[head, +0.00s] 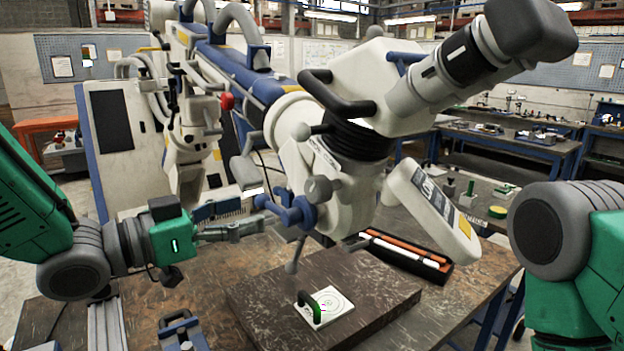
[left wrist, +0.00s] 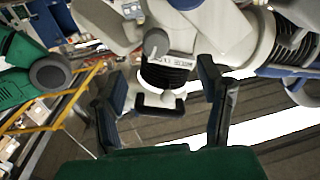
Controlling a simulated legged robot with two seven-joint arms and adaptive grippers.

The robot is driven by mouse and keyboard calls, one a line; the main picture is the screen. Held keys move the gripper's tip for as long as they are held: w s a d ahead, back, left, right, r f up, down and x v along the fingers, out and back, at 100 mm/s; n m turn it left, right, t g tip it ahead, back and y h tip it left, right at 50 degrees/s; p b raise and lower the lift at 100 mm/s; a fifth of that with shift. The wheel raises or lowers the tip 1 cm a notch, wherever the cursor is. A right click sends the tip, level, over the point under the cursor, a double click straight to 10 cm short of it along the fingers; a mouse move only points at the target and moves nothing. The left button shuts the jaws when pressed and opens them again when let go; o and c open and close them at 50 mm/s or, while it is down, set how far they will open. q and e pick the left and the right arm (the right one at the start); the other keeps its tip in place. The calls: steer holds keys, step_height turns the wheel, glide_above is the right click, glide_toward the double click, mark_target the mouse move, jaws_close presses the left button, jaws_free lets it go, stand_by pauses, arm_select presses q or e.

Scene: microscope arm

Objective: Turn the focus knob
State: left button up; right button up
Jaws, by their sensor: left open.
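The large white microscope (head: 345,185) on its jointed arm fills the middle of the head view. A blue knob with short arms (head: 295,211) and a grey round knob (head: 322,188) sit on its side; I cannot tell which is the focus knob. My left gripper (head: 260,212) is open and empty, just left of the blue knob, with a small apparent gap. In the left wrist view its two fingers (left wrist: 164,105) are spread apart. Beyond them show the microscope's black bellows (left wrist: 165,76) and a grey knob (left wrist: 156,43). My right gripper is not in view.
A dark board (head: 375,300) lies on the worktable under the microscope, bearing a white plate (head: 325,307) with a dark-green upright handle. A black tray (head: 405,258) of orange and white rods lies behind. A red ball knob (head: 227,101) is on the stand.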

mark_target(310, 191)
arm_select(q)
steer(key=x, duration=0.3)
steer(key=p+x, duration=0.1)
steer(key=x, duration=0.2)
steer(key=r+p+x, duration=0.1)
steer(key=x, duration=0.2)
steer(key=shift+w, duration=0.25)
steer(key=d, duration=0.2)
steer(key=w+d, duration=0.1)
steer(key=d, duration=0.2)
steer(key=shift+w+r, duration=0.15)
steer(key=shift+w, duration=0.05)
steer(key=shift+w+d, duration=0.2)
steer(key=shift+d, duration=0.15)
steer(key=shift+a, duration=0.7)
steer(key=c, duration=0.4)
steer(key=shift+a, duration=0.35)
steer(key=c, duration=0.7)
steer(key=shift+s+d, duration=0.15)
steer(key=shift+d, duration=0.1)
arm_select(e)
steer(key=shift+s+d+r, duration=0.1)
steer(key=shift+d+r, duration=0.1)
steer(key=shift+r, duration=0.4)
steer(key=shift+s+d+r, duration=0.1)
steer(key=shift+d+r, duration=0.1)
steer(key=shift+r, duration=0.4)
